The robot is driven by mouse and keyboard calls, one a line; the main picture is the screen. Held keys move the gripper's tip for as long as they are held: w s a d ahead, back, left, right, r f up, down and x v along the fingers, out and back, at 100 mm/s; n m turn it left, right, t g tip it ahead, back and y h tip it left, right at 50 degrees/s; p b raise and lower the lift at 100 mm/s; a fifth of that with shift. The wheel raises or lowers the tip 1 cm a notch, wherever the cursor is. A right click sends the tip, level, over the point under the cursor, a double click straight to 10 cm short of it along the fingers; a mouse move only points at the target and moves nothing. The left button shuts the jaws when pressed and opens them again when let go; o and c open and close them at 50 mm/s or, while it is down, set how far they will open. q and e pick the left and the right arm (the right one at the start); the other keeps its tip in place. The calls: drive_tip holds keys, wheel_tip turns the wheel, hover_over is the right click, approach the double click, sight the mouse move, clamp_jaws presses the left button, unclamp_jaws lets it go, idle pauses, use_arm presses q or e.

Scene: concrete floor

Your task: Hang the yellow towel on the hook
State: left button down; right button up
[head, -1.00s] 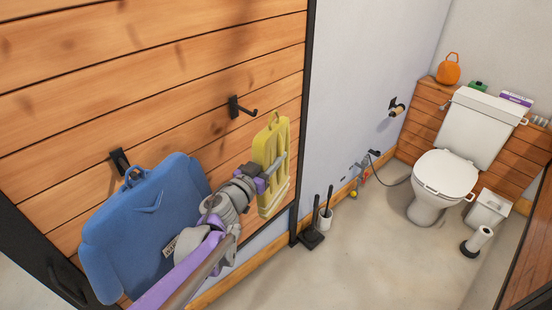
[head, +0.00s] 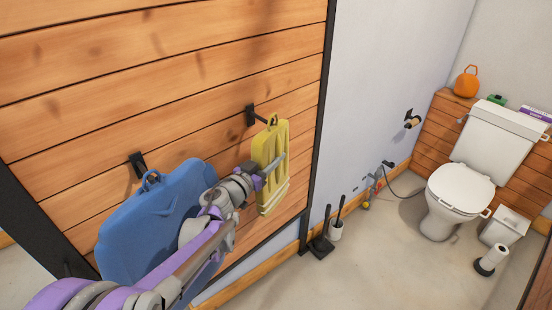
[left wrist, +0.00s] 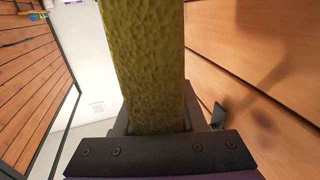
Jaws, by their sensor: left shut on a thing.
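The yellow towel (head: 268,190) is held upright against the wooden wall, with a loop at its top. My left gripper (head: 262,177) is shut on its side. In the left wrist view the towel (left wrist: 145,65) fills the middle between the jaws. The black hook (head: 254,115) is on the wall just behind the towel's loop; its tip is partly hidden by the loop, and I cannot tell whether the loop is around it. A hook's dark plate (left wrist: 219,115) also shows in the left wrist view. My right gripper is not in view.
A blue towel (head: 150,225) hangs at a second black hook (head: 138,163) to the left, behind my left arm. A toilet (head: 455,195), a toilet brush (head: 335,228) and a paper holder (head: 411,120) are to the right. The concrete floor (head: 370,270) between is clear.

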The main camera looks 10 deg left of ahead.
use_arm(q)
drive_tip(key=shift+w+a+f+b, duration=0.45)
drive_tip(key=shift+a+f, duration=0.05)
drive_tip(key=shift+a, duration=0.15)
drive_tip(key=shift+w+a+f+b, duration=0.4)
drive_tip(key=shift+a+f, duration=0.05)
drive_tip(key=shift+a, duration=0.15)
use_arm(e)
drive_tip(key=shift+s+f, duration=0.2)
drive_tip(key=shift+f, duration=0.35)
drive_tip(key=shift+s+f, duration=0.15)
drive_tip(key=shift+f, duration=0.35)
use_arm(q)
drive_tip(key=shift+c, duration=1.9)
unclamp_jaws()
drive_tip(key=b+v, duration=0.1)
drive_tip(key=v, duration=1)
drive_tip(key=shift+b, duration=0.3)
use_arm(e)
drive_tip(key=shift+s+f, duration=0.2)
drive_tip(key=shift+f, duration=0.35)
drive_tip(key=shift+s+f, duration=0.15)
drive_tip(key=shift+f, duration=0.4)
use_arm(q)
drive_tip(key=shift+d, duration=0.1)
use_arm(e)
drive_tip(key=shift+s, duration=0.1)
